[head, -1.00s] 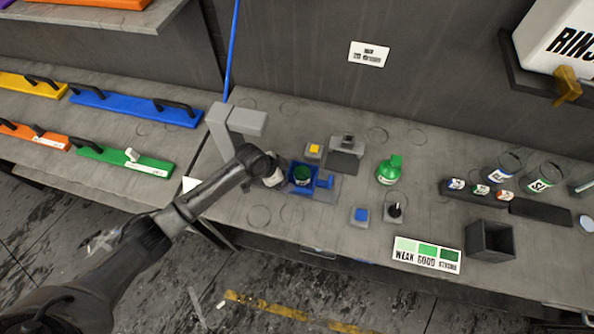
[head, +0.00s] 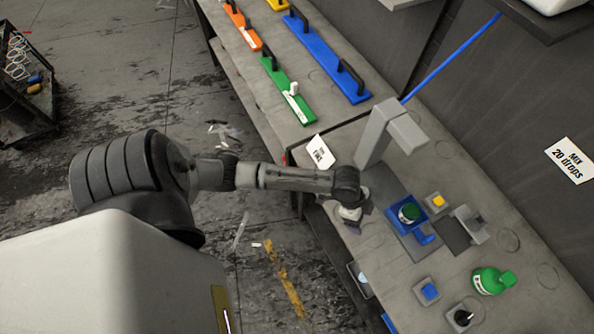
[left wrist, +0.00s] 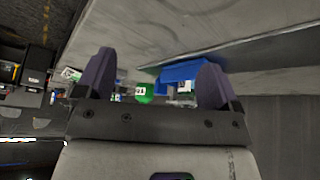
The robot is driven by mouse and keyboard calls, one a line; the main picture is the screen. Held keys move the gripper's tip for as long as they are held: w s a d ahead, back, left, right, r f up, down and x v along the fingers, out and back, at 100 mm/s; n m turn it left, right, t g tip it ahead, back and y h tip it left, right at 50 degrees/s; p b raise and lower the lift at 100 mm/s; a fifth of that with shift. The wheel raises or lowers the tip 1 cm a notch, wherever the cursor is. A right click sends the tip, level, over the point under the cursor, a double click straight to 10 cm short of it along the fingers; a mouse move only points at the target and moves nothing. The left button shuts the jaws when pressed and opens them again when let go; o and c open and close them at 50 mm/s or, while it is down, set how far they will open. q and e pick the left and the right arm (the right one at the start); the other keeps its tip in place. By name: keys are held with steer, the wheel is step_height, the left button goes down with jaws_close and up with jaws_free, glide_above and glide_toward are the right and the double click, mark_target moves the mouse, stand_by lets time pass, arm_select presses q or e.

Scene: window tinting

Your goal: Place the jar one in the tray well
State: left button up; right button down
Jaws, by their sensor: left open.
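A dark jar with a green top (head: 409,213) stands upright in the blue tray (head: 397,222) on the bench; it looks like jar one, though its label is not readable here. My left gripper (head: 352,216) is at the bench's front edge, left of the tray and apart from the jar. In the left wrist view its two fingers (left wrist: 156,80) are spread with nothing held between them. The blue tray (left wrist: 185,72) shows beyond the fingers, with a green object bearing a white label (left wrist: 143,92) nearby. My right gripper is not in view.
A grey angled stand (head: 385,130) rises behind the tray. A white sign (head: 320,153) is at the left.

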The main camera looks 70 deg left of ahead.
arm_select(q)
steer(key=s+r+n+y, duration=0.2)
steer(key=s+r+n, duration=0.1)
steer(key=s, duration=0.7)
steer(key=s+r+n+y, duration=0.2)
steer(key=s+r+n, duration=0.1)
steer(key=s, duration=0.7)
steer(key=shift+s+a+r+n, duration=0.35)
steer(key=shift+a+r+n, duration=0.1)
steer(key=shift+n, duration=0.15)
